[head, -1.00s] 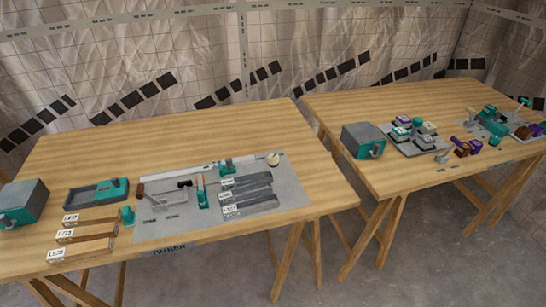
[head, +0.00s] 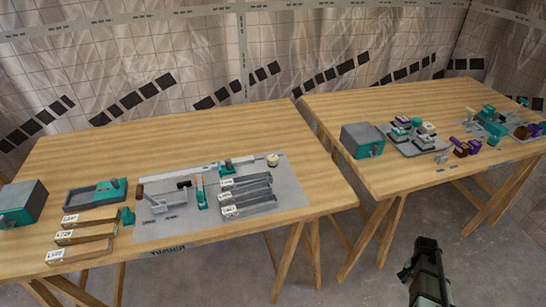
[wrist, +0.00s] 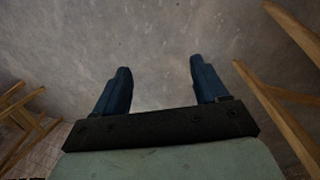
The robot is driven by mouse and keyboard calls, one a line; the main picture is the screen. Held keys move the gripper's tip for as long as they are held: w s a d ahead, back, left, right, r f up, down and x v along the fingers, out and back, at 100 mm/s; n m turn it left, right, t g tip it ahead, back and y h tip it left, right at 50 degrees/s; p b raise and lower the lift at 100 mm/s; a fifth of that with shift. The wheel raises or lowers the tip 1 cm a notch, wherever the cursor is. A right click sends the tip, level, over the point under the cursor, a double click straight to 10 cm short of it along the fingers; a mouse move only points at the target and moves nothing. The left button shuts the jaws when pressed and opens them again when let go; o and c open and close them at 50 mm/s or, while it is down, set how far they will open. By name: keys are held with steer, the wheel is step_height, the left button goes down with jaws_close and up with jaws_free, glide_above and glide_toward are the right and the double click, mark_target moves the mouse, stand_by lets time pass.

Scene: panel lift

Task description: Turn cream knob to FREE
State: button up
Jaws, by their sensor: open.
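A round cream knob (head: 272,160) sits at the upper right corner of the grey mat (head: 160,228) on the left table. Its markings are too small to read. A small cream-topped block (head: 428,128) stands on the grey tray on the right table. My gripper (wrist: 160,72) is open and empty in the wrist view, with bare floor between its two dark blue fingers. In the head view my arm's end (head: 421,262) is low at the lower right, in front of the right table and well away from the knob.
The left table (head: 90,150) holds a teal and grey box (head: 22,203), a grey tray (head: 92,194), labelled strips and tools. The right table (head: 350,95) holds another box (head: 362,141) and several small blocks. A floor gap separates the tables. Wooden trestle legs (wrist: 275,100) flank my gripper.

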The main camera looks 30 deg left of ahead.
steer(key=w+d+r+m+t+h, duration=0.1)
steer(key=w+d+r+m+t, duration=0.15)
steer(key=w+r, duration=1.35)
steer(key=w+d+r+m+t+h, duration=0.1)
steer(key=w+d+r+m+t, duration=0.2)
steer(key=w+r, duration=1.3)
steer(key=a+r, duration=0.4)
steer(key=r, duration=0.1)
steer(key=s+a+r+n+y, duration=0.1)
steer(key=s+a, duration=0.1)
steer(key=a, duration=0.9)
steer(key=s+a+r+n+g+y, duration=0.1)
steer(key=a, duration=1.1)
steer(key=s+a+r+n, duration=0.1)
steer(key=s+a+r, duration=0.1)
steer(key=a, duration=1)
steer(key=shift+s+a+r+n+g+y, duration=0.1)
steer(key=shift+s+n+g+y, duration=0.2)
steer(key=shift+y, duration=0.1)
steer(key=s+a+r+n+g+y, duration=0.1)
steer(key=s+a, duration=0.4)
steer(key=a, duration=0.4)
steer(key=s+a+r+n, duration=0.15)
steer(key=s+a, duration=0.25)
steer(key=a, duration=0.4)
steer(key=n+g, duration=0.2)
steer(key=n, duration=0.1)
glide_toward(272, 158)
step_height(272, 158, down, 9)
steer(key=shift+s+d+f, duration=0.1)
